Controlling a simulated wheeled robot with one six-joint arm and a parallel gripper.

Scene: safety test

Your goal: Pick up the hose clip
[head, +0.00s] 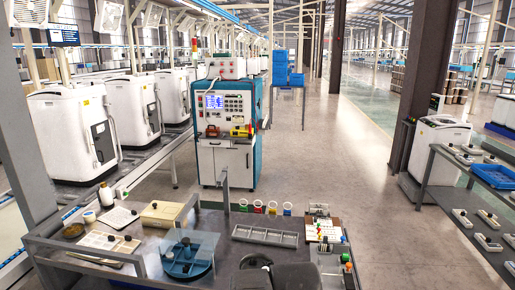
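I cannot make out a hose clip for certain; the small parts on the near workbench (222,226) are too small to tell apart. A dark rounded shape at the bottom centre, over the bench's near edge, looks like part of my own arm. I cannot pick out gripper fingers on it, nor whether it holds anything. It hides part of the bench. A blue round tray (187,268) stands left of it behind a clear panel, with small dark parts. A grey compartment tray (265,236) lies behind it.
Several coloured rings (258,206) stand along the bench's back edge. A wooden box (162,213) and papers (118,218) lie at left. A small-parts rack (324,230) stands at right. A control cabinet (226,130) is behind. Another bench with a blue crate (494,176) is at right; floor between is clear.

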